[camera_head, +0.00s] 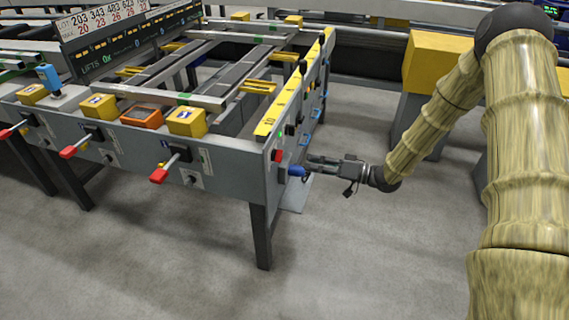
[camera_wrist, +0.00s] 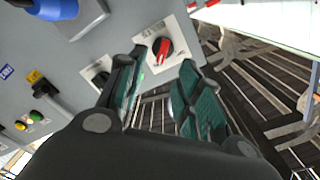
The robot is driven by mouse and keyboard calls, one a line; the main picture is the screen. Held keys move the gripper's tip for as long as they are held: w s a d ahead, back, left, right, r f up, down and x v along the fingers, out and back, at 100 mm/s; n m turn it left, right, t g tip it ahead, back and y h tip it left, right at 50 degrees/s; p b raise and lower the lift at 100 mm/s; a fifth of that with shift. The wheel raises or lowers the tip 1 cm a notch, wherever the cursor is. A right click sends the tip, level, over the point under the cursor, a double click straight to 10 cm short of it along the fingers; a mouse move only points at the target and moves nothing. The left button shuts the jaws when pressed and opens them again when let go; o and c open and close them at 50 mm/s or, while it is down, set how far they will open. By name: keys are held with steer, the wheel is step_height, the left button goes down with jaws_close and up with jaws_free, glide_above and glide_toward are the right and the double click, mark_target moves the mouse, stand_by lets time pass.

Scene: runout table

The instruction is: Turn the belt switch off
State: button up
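In the wrist view a rotary switch with a red handle (camera_wrist: 163,49) sits on a white plate, just beyond and between my fingertips. A second, black knob (camera_wrist: 101,78) on a white plate is to its left, partly behind my left finger. I cannot read which one is labelled as the belt switch. My gripper (camera_wrist: 163,64) is open with nothing between its green-padded fingers, apart from the panel.
A blue-ended part (camera_wrist: 55,8) and a grey box stick out of the panel at the upper left of the wrist view. A black-and-yellow control (camera_wrist: 40,84) and small buttons (camera_wrist: 35,117) are at the left. Red-handled levers (camera_head: 160,174) project from the table's front.

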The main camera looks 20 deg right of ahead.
mark_target(277, 156)
steer(key=x, duration=1)
steer(key=shift+r+y+b, duration=0.3)
steer(key=shift+r, duration=0.05)
steer(key=shift+w+a, duration=0.1)
steer(key=shift+a, duration=0.05)
jaws_close()
